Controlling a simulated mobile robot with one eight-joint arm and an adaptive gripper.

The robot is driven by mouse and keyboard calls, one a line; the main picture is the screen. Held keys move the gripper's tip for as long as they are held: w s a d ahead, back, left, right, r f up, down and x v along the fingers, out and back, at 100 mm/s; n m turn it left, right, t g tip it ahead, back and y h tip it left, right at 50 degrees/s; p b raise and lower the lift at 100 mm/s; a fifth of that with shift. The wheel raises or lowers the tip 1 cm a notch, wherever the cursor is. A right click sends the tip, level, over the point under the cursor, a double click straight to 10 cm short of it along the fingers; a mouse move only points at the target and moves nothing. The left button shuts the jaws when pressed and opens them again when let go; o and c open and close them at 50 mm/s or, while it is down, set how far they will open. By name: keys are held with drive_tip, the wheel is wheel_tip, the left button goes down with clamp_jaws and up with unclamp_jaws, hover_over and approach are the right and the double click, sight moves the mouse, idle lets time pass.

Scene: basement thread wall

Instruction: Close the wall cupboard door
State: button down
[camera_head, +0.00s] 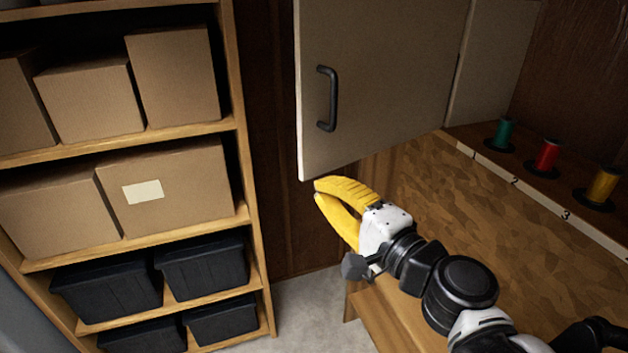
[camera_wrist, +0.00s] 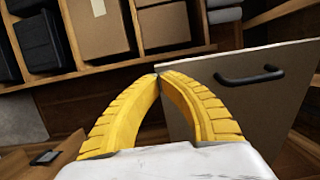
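The wall cupboard door (camera_head: 395,70) stands open, swung out from the cupboard (camera_head: 490,65) at the upper right of the head view. Its dark bar handle (camera_head: 328,98) is near the free edge. My gripper (camera_head: 318,191), with yellow fingers, is just below the door's lower free corner in the head view. In the wrist view the fingertips (camera_wrist: 158,75) meet, with nothing seen between them. There the door (camera_wrist: 255,110) is behind and right of the fingers, its handle (camera_wrist: 249,77) at the right. I cannot tell whether the fingers touch the door.
A wooden shelf unit (camera_head: 246,165) with cardboard boxes (camera_head: 165,187) and black bins (camera_head: 203,266) stands at left. Green (camera_head: 504,134), red (camera_head: 546,156) and yellow (camera_head: 602,187) spools stand on a ledge at right. Floor (camera_head: 310,305) shows between shelf and bench (camera_head: 385,315).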

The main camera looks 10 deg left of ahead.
sight(308, 177)
drive_tip(key=shift+x, duration=1.8)
